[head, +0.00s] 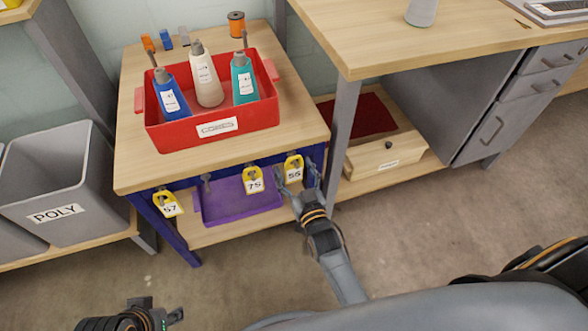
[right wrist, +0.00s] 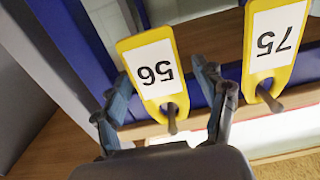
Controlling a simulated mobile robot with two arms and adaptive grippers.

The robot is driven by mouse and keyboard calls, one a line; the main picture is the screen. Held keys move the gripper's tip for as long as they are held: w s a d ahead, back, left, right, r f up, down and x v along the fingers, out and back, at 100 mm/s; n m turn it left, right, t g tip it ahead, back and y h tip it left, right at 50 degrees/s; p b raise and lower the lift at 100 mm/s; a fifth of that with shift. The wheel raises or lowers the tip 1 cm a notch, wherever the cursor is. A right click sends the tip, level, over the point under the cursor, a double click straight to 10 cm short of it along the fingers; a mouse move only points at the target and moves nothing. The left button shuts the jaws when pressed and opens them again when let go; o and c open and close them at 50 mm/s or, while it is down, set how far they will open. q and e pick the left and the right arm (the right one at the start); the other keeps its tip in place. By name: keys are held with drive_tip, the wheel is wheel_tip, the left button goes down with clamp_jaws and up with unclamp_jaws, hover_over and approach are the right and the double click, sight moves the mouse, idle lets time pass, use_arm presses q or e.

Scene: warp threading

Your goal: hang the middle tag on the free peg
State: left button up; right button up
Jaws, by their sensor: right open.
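Three yellow tags hang along the front of the wooden-topped table: tag 57 (head: 167,205) at left, tag 75 (head: 252,180) in the middle, and tag 56 (head: 293,168) at right. A bare free peg (head: 206,181) sticks out between tags 57 and 75. My right gripper (head: 298,180) is open, its fingers on either side of the lower part of tag 56. In the right wrist view, tag 56 (right wrist: 152,70) shows inverted between the fingers, with tag 75 (right wrist: 272,45) outside them at right. My left gripper (head: 160,316) is partly visible at the bottom left; its jaw state is unclear.
A red tray (head: 215,130) with several bottles stands on the table (head: 135,170). A purple tray (head: 240,205) lies on the shelf below the pegs. A grey workbench leg (head: 343,140) stands close right of my right gripper. Grey bins (head: 62,175) are at left.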

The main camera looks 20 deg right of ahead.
drive_tip(key=s, duration=1.2)
drive_tip(key=shift+d, duration=0.25)
